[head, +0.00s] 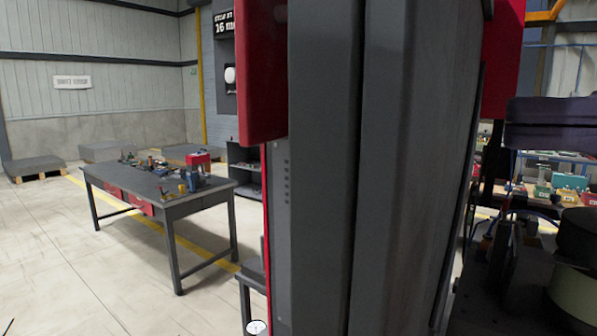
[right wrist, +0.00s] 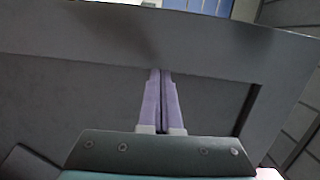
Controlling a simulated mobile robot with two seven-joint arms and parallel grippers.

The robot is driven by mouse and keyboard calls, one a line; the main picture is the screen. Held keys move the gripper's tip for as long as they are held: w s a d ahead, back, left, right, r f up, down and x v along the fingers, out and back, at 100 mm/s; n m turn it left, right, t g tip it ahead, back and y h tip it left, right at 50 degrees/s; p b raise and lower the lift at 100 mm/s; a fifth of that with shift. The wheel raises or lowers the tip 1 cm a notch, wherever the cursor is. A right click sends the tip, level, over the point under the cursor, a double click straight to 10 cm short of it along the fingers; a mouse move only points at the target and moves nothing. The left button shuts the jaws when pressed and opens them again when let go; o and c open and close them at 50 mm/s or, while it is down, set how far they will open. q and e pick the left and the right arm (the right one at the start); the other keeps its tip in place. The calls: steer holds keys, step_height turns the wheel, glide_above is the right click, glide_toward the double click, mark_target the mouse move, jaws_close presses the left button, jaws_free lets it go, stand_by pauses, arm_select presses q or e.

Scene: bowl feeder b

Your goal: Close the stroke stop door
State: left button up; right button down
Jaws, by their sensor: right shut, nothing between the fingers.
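A tall dark grey panel (head: 405,170), seen very close and nearly edge-on, fills the middle of the head view; it looks like the stroke stop door, standing out from the machine. I cannot see its latch or hinges clearly. In the right wrist view a dark grey panel with a raised border (right wrist: 60,100) spans the picture. My right gripper (right wrist: 161,72) is shut and empty, its two purple fingers together and pointing at this panel. Whether the fingertips touch it I cannot tell. My left gripper is not in view.
A red block (head: 262,75) sits at the panel's left edge. A grey workbench (head: 210,205) with tools stands at the left, pallets (head: 35,168) behind it. Dark machinery and a green drum (head: 575,300) crowd the right. The floor at the front left is clear.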

steer(key=r, duration=0.1)
steer(key=p, duration=0.9)
glide_toward(255, 94)
steer(key=shift+y, duration=0.4)
steer(key=x, duration=0.5)
steer(key=shift+w+a, duration=0.15)
steer(key=shift+w, duration=0.05)
steer(key=shift+w+a+f, duration=0.2)
steer(key=shift+w+a, duration=0.05)
steer(key=shift+a, duration=0.3)
steer(key=shift+f, duration=0.1)
steer(key=shift+a, duration=0.15)
